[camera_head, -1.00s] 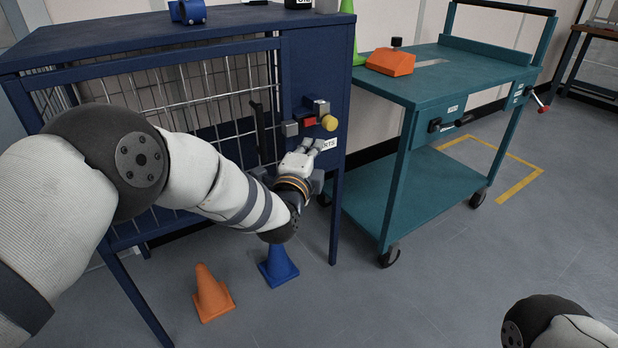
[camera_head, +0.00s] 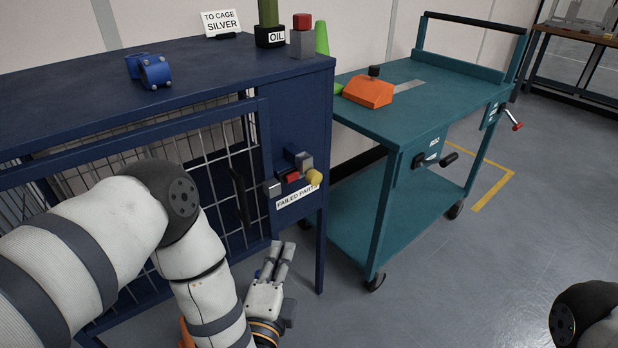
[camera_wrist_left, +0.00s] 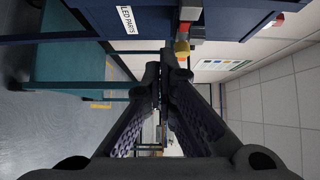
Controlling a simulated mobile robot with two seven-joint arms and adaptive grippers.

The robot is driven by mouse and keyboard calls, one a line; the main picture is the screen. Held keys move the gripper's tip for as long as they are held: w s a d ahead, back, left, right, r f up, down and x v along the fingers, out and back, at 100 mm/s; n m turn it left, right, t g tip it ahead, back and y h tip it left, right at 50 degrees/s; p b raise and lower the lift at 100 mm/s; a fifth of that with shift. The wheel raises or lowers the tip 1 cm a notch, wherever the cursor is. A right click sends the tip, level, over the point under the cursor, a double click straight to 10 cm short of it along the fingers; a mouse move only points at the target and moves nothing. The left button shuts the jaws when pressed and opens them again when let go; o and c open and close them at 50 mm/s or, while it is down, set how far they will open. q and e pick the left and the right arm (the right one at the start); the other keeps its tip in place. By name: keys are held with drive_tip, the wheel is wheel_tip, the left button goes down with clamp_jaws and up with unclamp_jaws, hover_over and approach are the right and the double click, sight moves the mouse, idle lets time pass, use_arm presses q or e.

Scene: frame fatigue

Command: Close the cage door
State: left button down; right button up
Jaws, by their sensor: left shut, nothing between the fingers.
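The cage door (camera_head: 205,152) is a wire mesh panel in a blue frame on the front of the blue cabinet (camera_head: 290,120). Its right edge lies beside the cabinet's front panel; I cannot tell whether it is fully flush. A black handle (camera_head: 240,196) stands upright on it. A latch with grey blocks, a red piece and a yellow knob (camera_head: 314,177) sits on the panel above a "FAILED PARTS" label (camera_head: 297,195). My left gripper (camera_head: 284,255) is shut and empty, below the label in the head view. My arm hides the door's lower left. My right gripper is out of view.
A teal cart (camera_head: 445,106) with an orange block (camera_head: 368,92) on top stands right of the cabinet. Blue clamps (camera_head: 150,70), an OIL block (camera_head: 270,38) and a sign (camera_head: 221,22) are on the cabinet top. Grey floor (camera_head: 430,270) is open at right.

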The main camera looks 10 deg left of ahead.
use_arm(q)
drive_tip(key=w+a+b, duration=0.3)
drive_tip(key=w, duration=0.9)
drive_tip(key=shift+a+r, duration=0.15)
drive_tip(key=shift+a, duration=0.25)
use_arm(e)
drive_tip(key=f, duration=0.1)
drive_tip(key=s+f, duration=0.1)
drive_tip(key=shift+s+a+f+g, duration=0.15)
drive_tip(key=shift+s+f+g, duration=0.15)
